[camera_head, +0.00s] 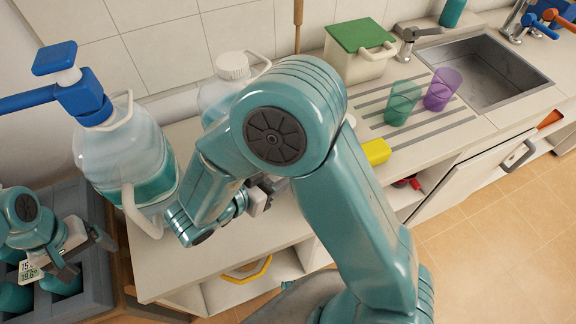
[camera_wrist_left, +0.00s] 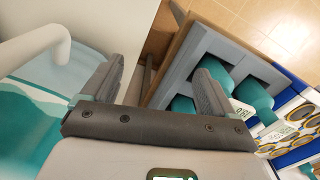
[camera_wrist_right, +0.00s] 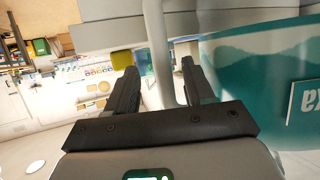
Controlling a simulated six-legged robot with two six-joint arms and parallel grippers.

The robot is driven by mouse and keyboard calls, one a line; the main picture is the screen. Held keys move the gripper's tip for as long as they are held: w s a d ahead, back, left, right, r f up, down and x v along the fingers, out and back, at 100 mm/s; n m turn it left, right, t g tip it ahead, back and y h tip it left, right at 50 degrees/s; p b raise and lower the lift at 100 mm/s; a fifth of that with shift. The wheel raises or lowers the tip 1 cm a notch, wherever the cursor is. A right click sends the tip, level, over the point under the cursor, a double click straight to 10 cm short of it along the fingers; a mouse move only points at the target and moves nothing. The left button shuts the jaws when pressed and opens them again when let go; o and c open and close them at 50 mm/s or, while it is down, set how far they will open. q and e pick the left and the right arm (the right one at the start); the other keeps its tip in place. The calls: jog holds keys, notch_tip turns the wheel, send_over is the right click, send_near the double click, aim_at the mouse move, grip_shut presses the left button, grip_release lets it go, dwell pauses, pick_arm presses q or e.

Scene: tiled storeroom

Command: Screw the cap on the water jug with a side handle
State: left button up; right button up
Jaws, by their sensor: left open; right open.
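A large clear water jug (camera_head: 150,150) with teal water stands at the left of the counter. It has a pale side handle (camera_head: 140,212) and a blue pump-like top (camera_head: 85,95). A second clear jug (camera_head: 212,95) with a white ribbed cap (camera_head: 232,66) and a handle stands behind my right arm, partly hidden. My left gripper (camera_head: 85,255) is open and empty, below and left of the front jug. My right gripper (camera_wrist_right: 160,75) is open. A pale upright bar (camera_wrist_right: 158,45), handle-like, shows between its fingers beside a teal-filled jug (camera_wrist_right: 265,85); contact cannot be told.
A grey crate (camera_head: 95,290) with teal bottles stands below my left gripper. A green-lidded container (camera_head: 360,62), green cup (camera_head: 402,104), purple cup (camera_head: 443,90) and sink (camera_head: 490,70) are to the right. A yellow object (camera_head: 376,151) lies near the counter edge.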

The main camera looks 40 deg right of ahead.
jog(key=v, duration=0.7)
jog(key=shift+d, duration=0.1)
